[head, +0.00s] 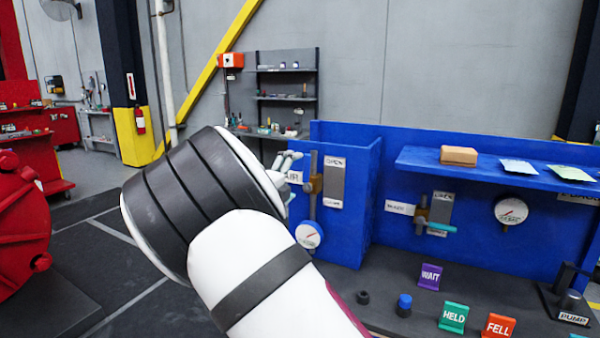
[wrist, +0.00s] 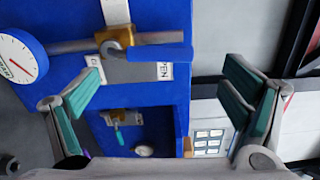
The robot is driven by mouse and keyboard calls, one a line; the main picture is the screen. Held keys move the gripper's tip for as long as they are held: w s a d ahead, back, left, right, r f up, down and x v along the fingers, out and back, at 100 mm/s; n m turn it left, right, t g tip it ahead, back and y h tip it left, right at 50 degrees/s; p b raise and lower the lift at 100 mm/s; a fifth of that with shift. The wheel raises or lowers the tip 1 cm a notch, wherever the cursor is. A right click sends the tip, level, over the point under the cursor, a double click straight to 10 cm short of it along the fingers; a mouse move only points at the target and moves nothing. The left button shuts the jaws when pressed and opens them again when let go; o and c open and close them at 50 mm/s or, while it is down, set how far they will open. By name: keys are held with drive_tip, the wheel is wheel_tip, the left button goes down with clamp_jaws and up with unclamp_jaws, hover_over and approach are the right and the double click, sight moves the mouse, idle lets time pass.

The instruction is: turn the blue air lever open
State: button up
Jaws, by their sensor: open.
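The blue air lever (wrist: 160,52) shows in the wrist view, extending right from a brass valve body (wrist: 115,42) on a grey pipe (wrist: 75,45). It looks roughly in line with the pipe, its free end near a plate marked OPEN (wrist: 165,71). My gripper (wrist: 178,88) is open, its teal-padded fingers wide apart. The lever appears in the gap between them, farther off, touching neither as far as I see. In the head view my gripper (head: 287,160) is beside the AIR label, left of the brass valve (head: 314,184); the lever cannot be made out there.
A round gauge (head: 309,235) sits below the air valve. Right on the blue panel are a second valve with a teal lever (head: 440,228), another gauge (head: 511,211) and a shelf (head: 420,160) carrying a box (head: 458,155). Signs including WAIT (head: 430,276) stand on the bench.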

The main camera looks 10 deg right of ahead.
drive_tip(key=shift+v, duration=2.2)
